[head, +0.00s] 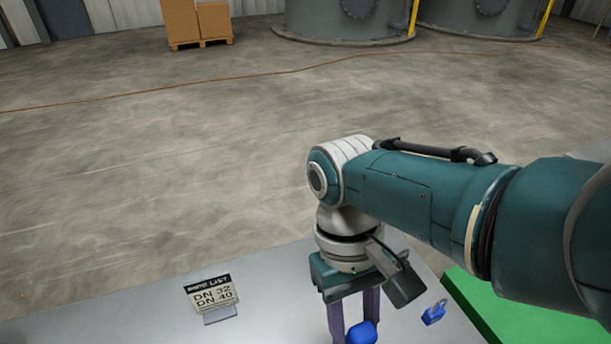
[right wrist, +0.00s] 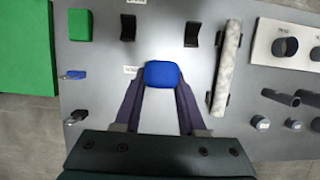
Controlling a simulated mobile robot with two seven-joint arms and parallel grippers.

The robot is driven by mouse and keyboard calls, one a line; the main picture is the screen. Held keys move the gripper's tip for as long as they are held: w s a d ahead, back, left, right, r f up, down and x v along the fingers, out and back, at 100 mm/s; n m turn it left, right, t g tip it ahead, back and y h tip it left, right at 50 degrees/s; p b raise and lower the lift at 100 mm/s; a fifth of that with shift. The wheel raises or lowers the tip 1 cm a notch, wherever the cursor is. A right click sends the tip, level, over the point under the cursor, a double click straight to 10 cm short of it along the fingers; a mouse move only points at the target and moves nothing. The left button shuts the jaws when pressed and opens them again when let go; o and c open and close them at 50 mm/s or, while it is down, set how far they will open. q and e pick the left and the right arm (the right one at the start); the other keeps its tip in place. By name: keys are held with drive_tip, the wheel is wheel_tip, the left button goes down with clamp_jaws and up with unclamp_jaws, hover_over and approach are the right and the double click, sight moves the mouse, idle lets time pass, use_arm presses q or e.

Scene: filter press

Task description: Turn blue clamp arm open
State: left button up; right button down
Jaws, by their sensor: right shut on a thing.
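A blue rounded part (head: 362,334), which looks like the end of the blue clamp arm, sits at the bottom edge of the head view. It also shows in the right wrist view (right wrist: 162,72), between my fingertips. My right gripper (head: 353,324) points down over the grey table with its purple fingers on either side of this part. In the right wrist view my right gripper (right wrist: 162,86) is shut on it. The rest of the clamp is hidden or out of view. My left gripper is not in view.
A sign with DN 32 and DN 40 (head: 212,294) stands on the grey table (head: 265,285). A small blue padlock-like piece (head: 433,312) lies by a green surface (head: 510,308). The wrist view shows a pale cylinder (right wrist: 226,68), black brackets and dark pipe pieces (right wrist: 281,97) at right.

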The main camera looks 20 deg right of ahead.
drive_tip(key=shift+w, duration=0.15)
drive_tip(key=shift+c, duration=2.4)
unclamp_jaws()
drive_tip(key=p+v, duration=0.2)
drive_tip(key=v, duration=0.8)
drive_tip(key=shift+p, duration=0.3)
